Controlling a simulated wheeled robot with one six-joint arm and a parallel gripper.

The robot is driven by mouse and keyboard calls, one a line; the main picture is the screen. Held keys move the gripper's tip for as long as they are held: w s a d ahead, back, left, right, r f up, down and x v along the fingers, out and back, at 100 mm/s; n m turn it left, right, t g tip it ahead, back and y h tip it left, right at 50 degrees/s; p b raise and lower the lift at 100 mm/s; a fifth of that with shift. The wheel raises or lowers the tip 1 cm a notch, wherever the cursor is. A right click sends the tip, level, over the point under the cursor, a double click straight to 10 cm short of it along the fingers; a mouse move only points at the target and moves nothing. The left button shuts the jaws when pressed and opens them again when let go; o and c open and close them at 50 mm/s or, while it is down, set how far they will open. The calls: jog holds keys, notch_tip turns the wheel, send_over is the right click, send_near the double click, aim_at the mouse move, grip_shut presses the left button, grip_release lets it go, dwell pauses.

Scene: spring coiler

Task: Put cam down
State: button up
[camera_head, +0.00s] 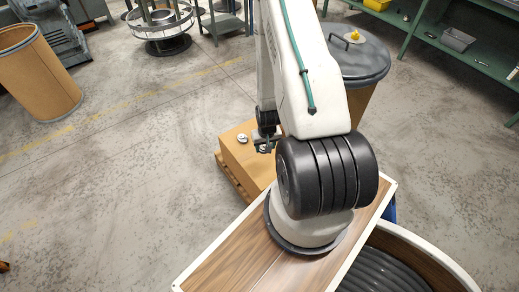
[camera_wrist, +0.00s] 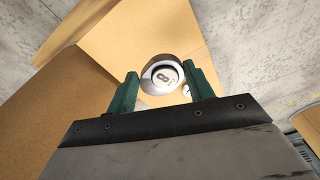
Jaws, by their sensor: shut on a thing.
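I cannot tell whether the cam touches the box top. Another small metal piece (camera_head: 242,137) lies on the box to the left of my gripper.
The box stands on a wooden pallet (camera_head: 232,180). A brown drum (camera_head: 35,72) stands at the far left, and green shelving (camera_head: 470,50) at the right. The concrete floor left of the box is clear.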

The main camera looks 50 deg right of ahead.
jog(key=s+d+f+m, duration=0.1)
jog(key=s+f+m, duration=0.1)
jog(key=s+f, duration=0.5)
jog(key=s+f+m, duration=0.2)
jog(key=s+f, duration=0.1)
jog(key=s, duration=0.7)
jog(key=w+d, duration=0.1)
jog(key=w, duration=0.3)
jog(key=w+d+f, duration=0.1)
jog(key=w, duration=0.4)
jog(key=w+d, duration=0.1)
jog(key=w, duration=0.3)
jog(key=shift+w+d+f, duration=0.2)
jog(key=shift+w+d, duration=0.05)
jog(key=shift+w, duration=0.1)
jog(key=f, duration=0.1)
jog(key=w+f, duration=0.1)
jog(key=shift+w+f, duration=0.1)
jog(key=shift+f, duration=0.2)
jog(key=shift+d+f, duration=0.1)
jog(key=shift+f, duration=0.4)
jog(key=shift+f, duration=0.15)
jog(key=o, duration=1.1)
